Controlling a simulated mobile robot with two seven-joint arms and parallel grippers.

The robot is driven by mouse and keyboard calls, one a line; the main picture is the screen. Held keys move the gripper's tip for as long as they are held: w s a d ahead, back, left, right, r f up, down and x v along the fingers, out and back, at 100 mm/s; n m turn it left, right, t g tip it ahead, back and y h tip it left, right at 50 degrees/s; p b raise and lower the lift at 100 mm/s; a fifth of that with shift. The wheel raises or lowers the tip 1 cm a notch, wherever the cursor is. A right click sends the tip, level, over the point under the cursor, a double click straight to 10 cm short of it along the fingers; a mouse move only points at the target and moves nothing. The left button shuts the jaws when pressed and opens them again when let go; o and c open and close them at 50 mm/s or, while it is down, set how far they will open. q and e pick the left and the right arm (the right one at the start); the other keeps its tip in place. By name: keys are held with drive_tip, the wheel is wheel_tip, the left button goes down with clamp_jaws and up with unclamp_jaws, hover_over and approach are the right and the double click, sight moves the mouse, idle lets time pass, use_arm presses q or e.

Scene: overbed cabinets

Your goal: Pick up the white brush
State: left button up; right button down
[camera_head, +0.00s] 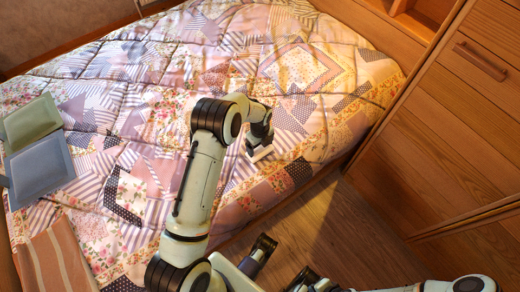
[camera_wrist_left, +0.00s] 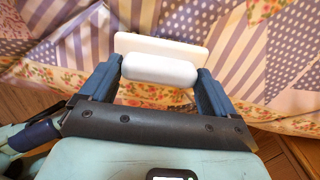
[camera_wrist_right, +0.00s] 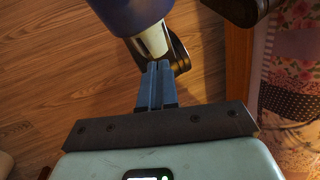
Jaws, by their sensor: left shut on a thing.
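The white brush (camera_wrist_left: 160,68) is between the two fingers of my left gripper (camera_wrist_left: 160,78) in the left wrist view. It has a flat pale slab and a rounded white part nearer the camera. The fingers press on both ends of the rounded part. In the head view the brush (camera_head: 260,153) shows small and white below the left hand, over the quilt near the bed's edge. I cannot tell whether it touches the quilt. My right gripper (camera_wrist_right: 158,70) has its fingers together with nothing between them, above the wooden floor.
A patchwork quilt (camera_head: 110,170) covers the bed. A green cushion (camera_head: 32,122) and a blue-grey cushion (camera_head: 42,168) lie at its left side, with a striped brown cloth (camera_head: 55,258) in front. A wooden cabinet (camera_head: 470,120) stands at right. Floor (camera_head: 340,235) shows between bed and cabinet.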

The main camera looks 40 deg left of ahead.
sight(260, 147)
use_arm(q)
wheel_tip(260, 147, up, 20)
drive_tip(key=p, duration=0.2)
drive_tip(key=shift+p, duration=0.35)
